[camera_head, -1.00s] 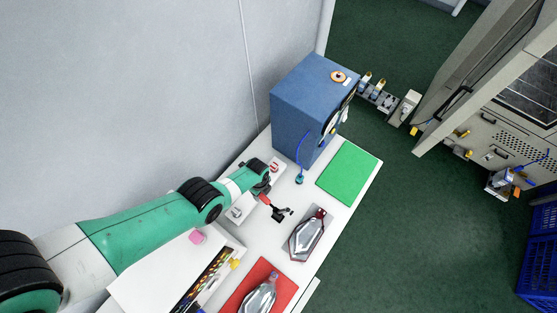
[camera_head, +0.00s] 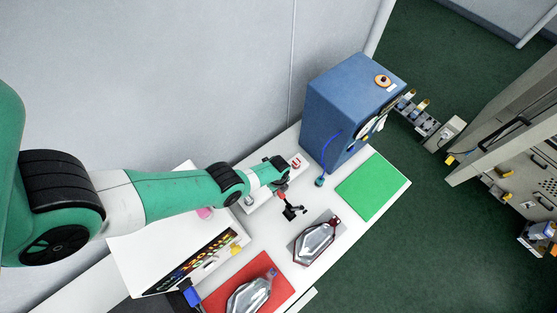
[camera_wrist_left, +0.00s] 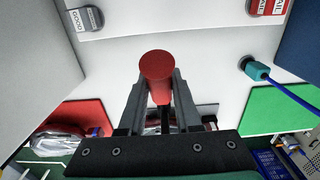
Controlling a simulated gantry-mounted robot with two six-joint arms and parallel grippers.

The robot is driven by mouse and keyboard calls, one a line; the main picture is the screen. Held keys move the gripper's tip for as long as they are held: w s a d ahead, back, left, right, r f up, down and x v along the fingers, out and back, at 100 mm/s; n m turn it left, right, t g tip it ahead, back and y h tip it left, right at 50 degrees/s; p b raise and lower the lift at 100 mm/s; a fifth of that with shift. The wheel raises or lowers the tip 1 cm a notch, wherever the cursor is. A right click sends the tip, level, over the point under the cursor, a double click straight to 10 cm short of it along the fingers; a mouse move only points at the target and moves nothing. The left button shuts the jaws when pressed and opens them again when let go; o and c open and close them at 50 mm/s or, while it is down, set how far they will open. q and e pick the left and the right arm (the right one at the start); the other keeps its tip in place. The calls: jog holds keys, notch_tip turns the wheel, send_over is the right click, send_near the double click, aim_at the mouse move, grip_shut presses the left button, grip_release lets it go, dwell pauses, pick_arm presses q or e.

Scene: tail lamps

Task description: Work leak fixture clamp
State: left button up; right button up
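The fixture clamp (camera_head: 291,209) has a black arm and a red handle (camera_wrist_left: 157,75). It stands on the white bench beside a tail lamp (camera_head: 314,243) on a grey plate. My left gripper (camera_wrist_left: 160,92) is at the red handle, with one finger on each side, and looks shut on it. The fingertips are small and partly hidden in the head view. A blue tester box (camera_head: 345,110) stands behind, with a blue tube ending in a teal connector (camera_head: 320,182) on the bench, apart from the lamp. My right gripper is not in view.
A second lamp (camera_head: 248,296) lies on a red mat (camera_head: 270,270). A green mat (camera_head: 372,187) at right is empty. A grey GOOD button (camera_wrist_left: 86,19) and a red-labelled button (camera_wrist_left: 268,7) flank the wrist view.

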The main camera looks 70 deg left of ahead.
pick_arm(q)
grip_shut()
dwell(1.0)
